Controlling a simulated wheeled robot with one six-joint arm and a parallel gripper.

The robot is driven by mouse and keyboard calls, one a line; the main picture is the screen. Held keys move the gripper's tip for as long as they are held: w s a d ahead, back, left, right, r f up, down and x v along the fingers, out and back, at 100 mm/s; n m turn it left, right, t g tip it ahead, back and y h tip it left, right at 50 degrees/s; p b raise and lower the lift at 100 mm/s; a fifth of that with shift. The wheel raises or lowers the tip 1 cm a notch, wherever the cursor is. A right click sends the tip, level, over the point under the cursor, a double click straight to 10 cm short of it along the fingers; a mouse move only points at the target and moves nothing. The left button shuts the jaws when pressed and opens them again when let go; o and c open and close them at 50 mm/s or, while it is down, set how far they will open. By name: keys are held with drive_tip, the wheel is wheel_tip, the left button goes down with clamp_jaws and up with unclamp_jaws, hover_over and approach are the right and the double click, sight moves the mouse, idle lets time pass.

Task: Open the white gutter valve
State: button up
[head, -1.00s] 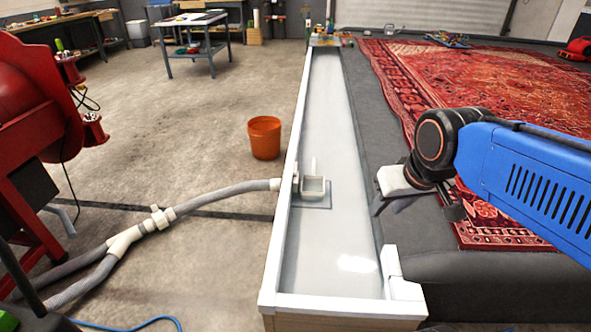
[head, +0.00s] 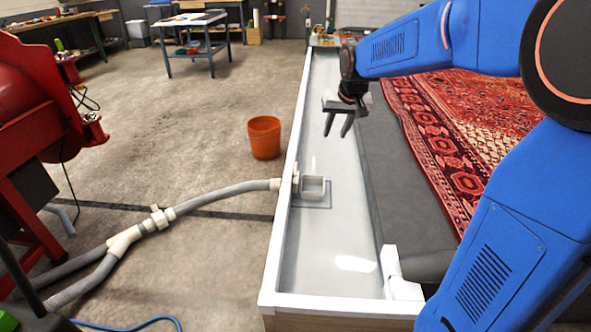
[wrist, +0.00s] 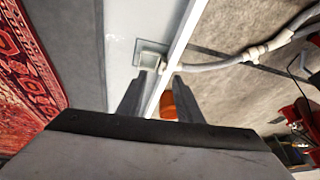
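The white gutter valve (head: 311,184) sits inside the long white-rimmed gutter (head: 296,240), against its left wall, where a grey hose (head: 228,196) joins from outside. A thin upright handle shows on it in the head view. In the wrist view the valve (wrist: 150,60) lies beyond my fingertips, near the left finger. My gripper (head: 337,128) hangs over the gutter, above and behind the valve, with its fingers pointing down. The two fingers are apart, and nothing shows between them but the background. The gripper is clear of the valve.
An orange bucket (head: 264,138) stands on the floor left of the gutter. A red machine (head: 40,130) is at the far left. A dark platform with a red patterned rug (head: 440,130) borders the gutter on the right. The gutter around the valve looks clear.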

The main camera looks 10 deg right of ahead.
drive_tip(key=w+f, duration=0.5)
drive_tip(key=w, duration=0.7)
drive_tip(key=m, duration=0.2)
hover_over(296, 167)
drive_tip(key=s+d, duration=0.1)
drive_tip(key=s, duration=0.6)
wheel_tip(296, 167, down, 25)
drive_tip(key=x, duration=1.8)
drive_tip(key=shift+w+a, duration=0.15)
clamp_jaws()
